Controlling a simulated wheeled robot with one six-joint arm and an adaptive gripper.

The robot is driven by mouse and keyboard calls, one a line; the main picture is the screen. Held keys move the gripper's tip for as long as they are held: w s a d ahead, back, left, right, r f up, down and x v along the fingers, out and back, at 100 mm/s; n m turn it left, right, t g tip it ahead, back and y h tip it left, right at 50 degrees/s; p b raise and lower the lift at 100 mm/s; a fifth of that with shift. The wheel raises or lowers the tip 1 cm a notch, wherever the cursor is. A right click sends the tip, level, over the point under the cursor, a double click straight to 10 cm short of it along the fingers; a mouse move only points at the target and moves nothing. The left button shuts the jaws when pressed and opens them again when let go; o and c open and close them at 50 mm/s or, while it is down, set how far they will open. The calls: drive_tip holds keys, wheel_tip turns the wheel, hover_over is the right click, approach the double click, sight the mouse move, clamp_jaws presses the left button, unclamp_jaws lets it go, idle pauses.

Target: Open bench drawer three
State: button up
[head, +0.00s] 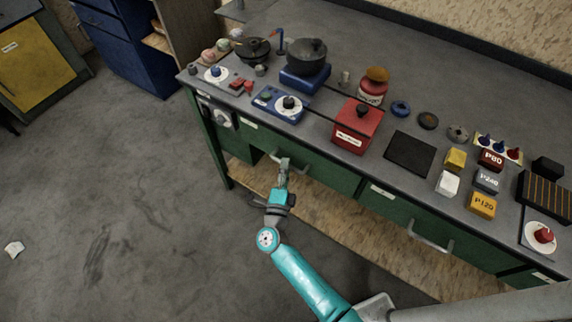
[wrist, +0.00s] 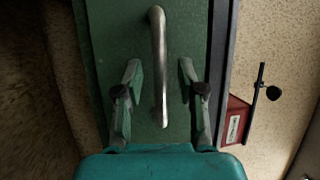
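The grey bench (head: 330,150) has green drawer fronts along its near side; their small labels are too small to read, so I cannot tell which is three. My gripper (head: 283,168) is at the bar handle (head: 297,163) of a middle green drawer (head: 325,172). In the wrist view, my gripper (wrist: 160,68) is open, one finger on each side of the metal handle (wrist: 158,60), touching neither. Whether the fingertips reach the handle's depth I cannot tell. The green drawer front (wrist: 110,30) looks shut. Another drawer with a bar handle (head: 430,238) is further right.
The bench top holds a red box (head: 357,128), a black pot (head: 306,55), a blue dial unit (head: 280,103) and several small blocks. A pale wooden shelf (head: 345,225) lies below the drawers. The grey floor (head: 120,190) at left is mostly clear, with one white scrap (head: 14,248).

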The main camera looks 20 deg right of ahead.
drive_tip(key=shift+w+d, duration=0.3)
drive_tip(key=shift+w, duration=0.15)
clamp_jaws()
drive_tip(key=shift+s+a, duration=0.1)
